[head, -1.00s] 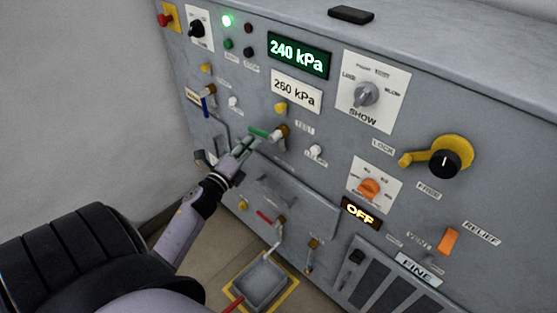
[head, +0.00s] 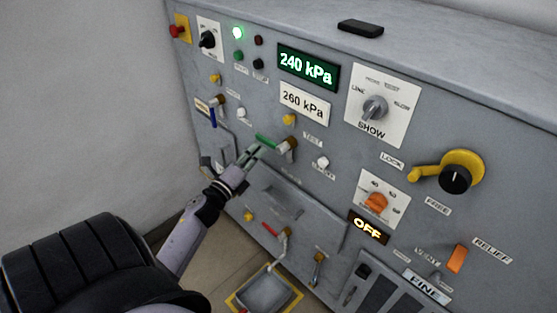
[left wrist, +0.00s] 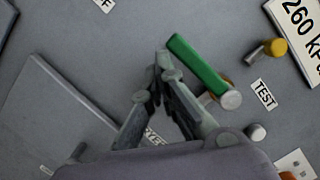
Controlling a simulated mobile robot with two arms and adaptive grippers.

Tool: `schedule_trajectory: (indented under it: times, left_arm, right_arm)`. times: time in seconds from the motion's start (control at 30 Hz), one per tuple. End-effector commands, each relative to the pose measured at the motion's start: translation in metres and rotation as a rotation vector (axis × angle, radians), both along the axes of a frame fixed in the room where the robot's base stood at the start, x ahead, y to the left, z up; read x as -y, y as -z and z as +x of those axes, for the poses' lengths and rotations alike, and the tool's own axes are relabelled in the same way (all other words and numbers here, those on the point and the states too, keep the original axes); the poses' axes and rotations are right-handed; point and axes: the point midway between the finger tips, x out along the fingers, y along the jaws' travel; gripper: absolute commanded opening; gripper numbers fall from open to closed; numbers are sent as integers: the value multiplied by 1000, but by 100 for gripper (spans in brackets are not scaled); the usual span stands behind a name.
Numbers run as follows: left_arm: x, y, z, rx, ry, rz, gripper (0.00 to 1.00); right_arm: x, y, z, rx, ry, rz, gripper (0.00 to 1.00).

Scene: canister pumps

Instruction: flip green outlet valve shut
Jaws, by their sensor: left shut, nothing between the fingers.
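The green outlet valve lever (head: 267,142) is on the grey panel. It points left from its brass body (head: 288,147), roughly sideways. In the left wrist view the green lever (left wrist: 197,66) runs up and left from its round pale hub (left wrist: 231,100). My left gripper (head: 255,151) is shut and empty, its fingertips just below and left of the lever's free end. In the left wrist view the closed fingertips (left wrist: 163,60) are beside the lever's tip; I cannot tell whether they touch. My right gripper is not in view.
A blue lever (head: 213,116) is to the left on the panel and a red lever (head: 269,229) is below. A yellow knob (head: 289,119) and a white knob (head: 323,162) flank the green valve. A grey tray (head: 265,291) sits on the floor.

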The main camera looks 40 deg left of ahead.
Motion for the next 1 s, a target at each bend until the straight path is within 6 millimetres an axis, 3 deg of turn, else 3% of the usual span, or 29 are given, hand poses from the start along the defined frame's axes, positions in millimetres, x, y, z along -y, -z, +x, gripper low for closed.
schedule_trajectory:
  times: [0.53, 0.7, 1.0]
  left_arm:
    - [13, 14, -99, -4, -3, -2, 0]
    - [15, 15, -113, -1, -2, 1, 0]
    - [15, 15, -115, 0, -1, 1, 0]
  right_arm:
    - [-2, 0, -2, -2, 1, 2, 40]
    - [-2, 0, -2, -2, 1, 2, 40]
    - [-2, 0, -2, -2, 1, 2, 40]
